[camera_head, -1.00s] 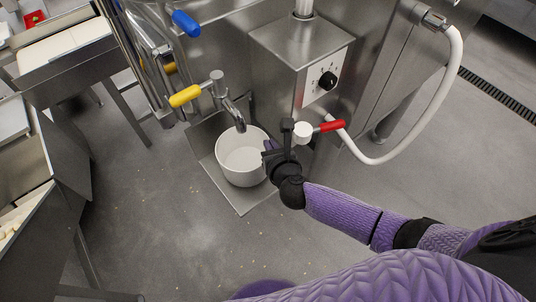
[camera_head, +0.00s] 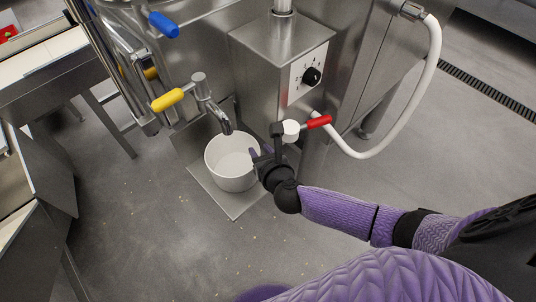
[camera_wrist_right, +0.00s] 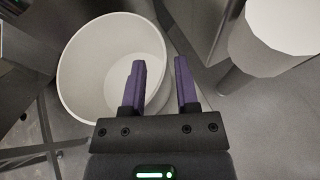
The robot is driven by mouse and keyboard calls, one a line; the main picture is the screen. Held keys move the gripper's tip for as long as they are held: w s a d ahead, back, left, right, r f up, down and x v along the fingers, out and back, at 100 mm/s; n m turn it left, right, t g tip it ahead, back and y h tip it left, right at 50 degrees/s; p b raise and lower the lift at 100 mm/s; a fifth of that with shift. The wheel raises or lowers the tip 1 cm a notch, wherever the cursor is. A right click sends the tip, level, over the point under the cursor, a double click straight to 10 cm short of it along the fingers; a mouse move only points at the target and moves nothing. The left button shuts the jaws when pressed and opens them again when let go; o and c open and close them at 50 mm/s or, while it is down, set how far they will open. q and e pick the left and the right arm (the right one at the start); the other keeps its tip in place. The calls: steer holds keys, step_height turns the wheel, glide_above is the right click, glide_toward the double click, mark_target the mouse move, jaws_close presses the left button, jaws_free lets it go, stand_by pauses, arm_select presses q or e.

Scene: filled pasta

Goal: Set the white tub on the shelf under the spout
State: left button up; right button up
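The white tub (camera_head: 229,176) stands upright on the flat metal shelf (camera_head: 232,207), with its open top below the metal spout (camera_head: 225,125). It looks empty, and in the right wrist view it (camera_wrist_right: 84,75) fills the left half. My right gripper (camera_head: 255,155) is at the tub's right side, close to its rim. In the wrist view its two purple fingers (camera_wrist_right: 160,82) are apart; the left one overlaps the tub and the right one is outside it. I cannot tell whether either finger touches the wall. My left gripper is not in view.
A yellow-handled tap lever (camera_head: 168,100) is above the spout. A red-handled valve (camera_head: 316,122) sits close above my right gripper. A control box with a black knob (camera_head: 311,76) and a white hose (camera_head: 424,75) are to the right. Open floor lies in front.

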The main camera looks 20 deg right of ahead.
arm_select(q)
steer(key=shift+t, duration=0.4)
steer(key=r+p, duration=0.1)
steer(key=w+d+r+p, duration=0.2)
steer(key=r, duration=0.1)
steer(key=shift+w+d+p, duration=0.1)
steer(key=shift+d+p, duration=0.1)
steer(key=shift+p, duration=0.1)
arm_select(e)
steer(key=v, duration=1.1)
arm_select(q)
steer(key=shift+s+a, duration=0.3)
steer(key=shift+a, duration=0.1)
